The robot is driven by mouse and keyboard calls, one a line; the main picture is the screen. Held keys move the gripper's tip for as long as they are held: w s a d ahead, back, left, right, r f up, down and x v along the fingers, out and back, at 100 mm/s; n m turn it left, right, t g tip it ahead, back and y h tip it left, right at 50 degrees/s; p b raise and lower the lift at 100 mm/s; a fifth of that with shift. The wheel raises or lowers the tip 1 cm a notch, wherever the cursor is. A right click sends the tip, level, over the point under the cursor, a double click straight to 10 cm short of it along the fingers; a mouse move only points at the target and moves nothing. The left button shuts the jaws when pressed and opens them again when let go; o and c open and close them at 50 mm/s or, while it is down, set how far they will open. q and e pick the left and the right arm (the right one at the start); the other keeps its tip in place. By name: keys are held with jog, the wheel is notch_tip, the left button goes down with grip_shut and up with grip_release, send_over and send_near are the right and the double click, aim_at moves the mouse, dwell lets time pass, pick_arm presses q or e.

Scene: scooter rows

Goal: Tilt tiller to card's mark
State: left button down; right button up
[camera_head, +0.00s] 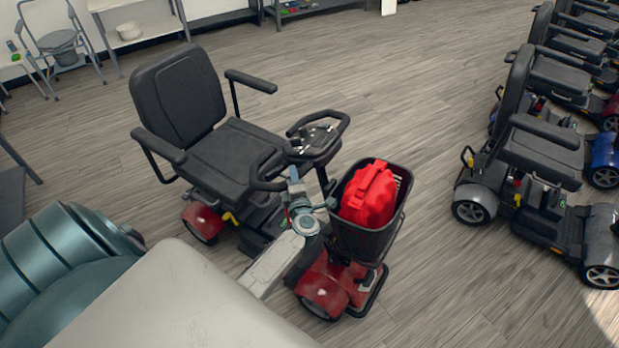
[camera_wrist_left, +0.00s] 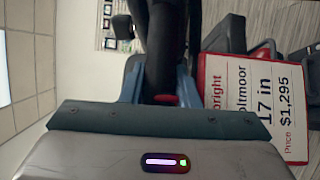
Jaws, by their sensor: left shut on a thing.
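A red scooter with a black seat (camera_head: 195,105) stands in the middle of the head view. Its black tiller (camera_head: 318,140) carries a loop handlebar. My left gripper (camera_head: 294,192) is at the near side of the tiller, beside the front basket. In the left wrist view my left gripper (camera_wrist_left: 162,88) has its blue fingers shut on a black bar of the tiller (camera_wrist_left: 165,40). A red-edged white card (camera_wrist_left: 255,100) shows right of the fingers, reading "17 in" and "$1,295", with a partly cut word ending in "right". My right gripper is not in view.
A black basket (camera_head: 362,235) holding a red bag (camera_head: 369,193) is at the scooter's front. Dark scooters (camera_head: 535,165) stand in a row at the right. A commode chair (camera_head: 60,45) and shelves (camera_head: 135,25) are at the back left. Floor between the scooters is clear.

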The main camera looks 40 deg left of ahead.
pick_arm(q)
jog(key=shift+a+f, duration=0.2)
jog(key=shift+a, duration=0.45)
jog(key=c, duration=1.1)
grip_release()
jog(key=shift+a, duration=0.1)
jog(key=shift+s, duration=0.1)
jog(key=b+v, duration=0.2)
jog(key=v, duration=0.8)
jog(key=shift+s+d, duration=0.2)
jog(key=shift+d, duration=0.1)
